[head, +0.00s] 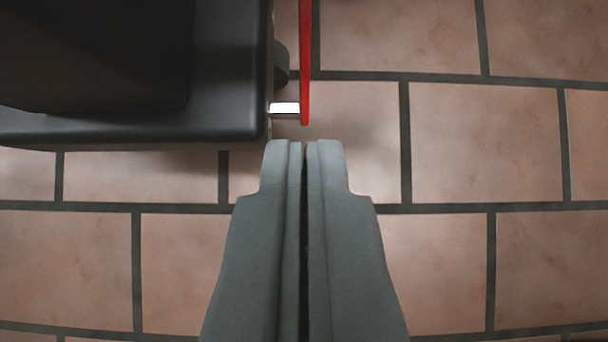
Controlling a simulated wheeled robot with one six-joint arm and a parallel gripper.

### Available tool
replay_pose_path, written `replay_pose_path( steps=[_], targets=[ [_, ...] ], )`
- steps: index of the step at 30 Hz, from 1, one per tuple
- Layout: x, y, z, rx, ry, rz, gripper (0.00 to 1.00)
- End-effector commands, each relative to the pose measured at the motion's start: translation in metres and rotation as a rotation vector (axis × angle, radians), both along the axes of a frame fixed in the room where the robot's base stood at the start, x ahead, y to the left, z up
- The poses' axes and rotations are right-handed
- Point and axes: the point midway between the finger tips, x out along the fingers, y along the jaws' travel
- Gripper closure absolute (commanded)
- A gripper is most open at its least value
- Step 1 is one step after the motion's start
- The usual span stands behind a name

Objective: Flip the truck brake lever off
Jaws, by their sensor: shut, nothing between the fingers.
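A thin red lever (305,65) runs down from the top edge of the head view, seen nearly edge-on. A short bright metal pin (285,108) joins its lower end to the side of a dark grey body (225,95), which looks like part of the truck. My gripper (304,145) is shut and empty, with its two grey fingers together. Its tips appear just below the lower end of the red lever in the picture, with a small gap between them. The lever's upper end is out of view.
The dark body fills the upper left, with a darker block (95,50) on top of it. A dark rounded part (281,62) sits between body and lever. The tiled floor (480,140) is clear to the right and below.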

Motion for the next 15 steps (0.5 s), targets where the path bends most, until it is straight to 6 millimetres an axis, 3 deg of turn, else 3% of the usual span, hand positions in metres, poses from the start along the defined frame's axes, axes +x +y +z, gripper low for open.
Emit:
replay_pose_path(
  steps=[9, 15],
  targets=[
    [0.033, -0.004, -0.041, -0.001, 0.001, -0.001, 1.00],
    [0.056, -0.005, -0.053, 0.001, 0.000, -0.002, 1.00]
  ],
)
